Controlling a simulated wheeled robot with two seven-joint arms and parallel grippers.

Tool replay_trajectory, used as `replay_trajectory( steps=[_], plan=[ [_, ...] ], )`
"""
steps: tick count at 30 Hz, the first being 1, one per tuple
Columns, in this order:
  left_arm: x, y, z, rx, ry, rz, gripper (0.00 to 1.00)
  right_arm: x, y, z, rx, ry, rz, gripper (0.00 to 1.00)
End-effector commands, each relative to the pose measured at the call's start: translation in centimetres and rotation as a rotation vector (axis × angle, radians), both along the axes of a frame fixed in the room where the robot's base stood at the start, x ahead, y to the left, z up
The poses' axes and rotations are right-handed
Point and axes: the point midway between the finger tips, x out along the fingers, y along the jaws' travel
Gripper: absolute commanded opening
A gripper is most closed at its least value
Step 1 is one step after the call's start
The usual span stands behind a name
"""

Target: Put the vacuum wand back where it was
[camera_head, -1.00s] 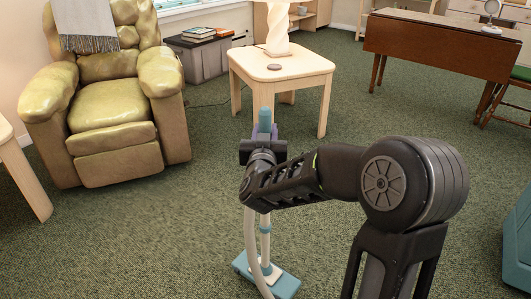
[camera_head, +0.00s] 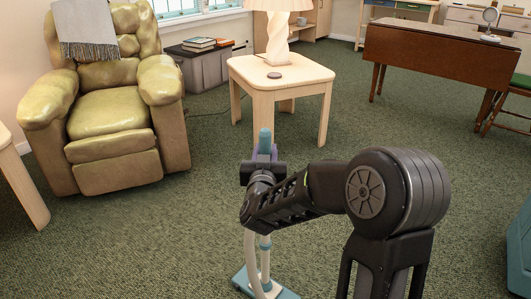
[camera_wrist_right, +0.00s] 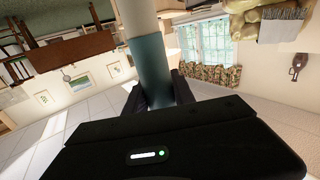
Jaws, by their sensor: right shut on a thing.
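The vacuum wand (camera_head: 265,262) stands roughly upright in front of me in the head view, with a teal grip at its top, a pale tube and hose, and a teal floor head (camera_head: 281,293) on the carpet. My right gripper (camera_head: 264,165) is shut on the wand near its top; the arm hides part of it. In the right wrist view the wand's teal and pale tube (camera_wrist_right: 150,65) passes between the fingers of the gripper (camera_wrist_right: 158,88). My left gripper is not in view.
A wooden side table (camera_head: 292,72) with a lamp (camera_head: 278,35) stands just beyond the wand. A green recliner (camera_head: 112,115) is at the left and a brown drop-leaf table (camera_head: 440,50) at the back right. A teal object (camera_head: 520,250) sits at the right edge. Carpet between is clear.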

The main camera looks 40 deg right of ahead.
Motion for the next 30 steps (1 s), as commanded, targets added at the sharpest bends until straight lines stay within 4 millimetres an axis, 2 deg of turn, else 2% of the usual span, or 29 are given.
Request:
replay_trajectory(
  steps=[3,4,11,23,30],
  plan=[
    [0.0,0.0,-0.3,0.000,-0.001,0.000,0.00,0.1,0.0,0.0,-0.002,-0.006,0.000,0.00],
    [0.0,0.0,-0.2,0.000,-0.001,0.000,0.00,0.0,0.0,-0.2,0.000,0.000,0.000,0.33],
    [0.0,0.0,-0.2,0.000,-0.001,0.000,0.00,0.0,0.0,-0.2,0.000,0.000,0.000,0.52],
    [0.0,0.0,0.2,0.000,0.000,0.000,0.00,-0.2,0.2,0.1,0.001,0.000,0.001,0.52],
    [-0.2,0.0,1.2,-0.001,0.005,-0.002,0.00,-2.7,2.3,0.3,0.001,0.000,0.003,0.52]
  ],
)
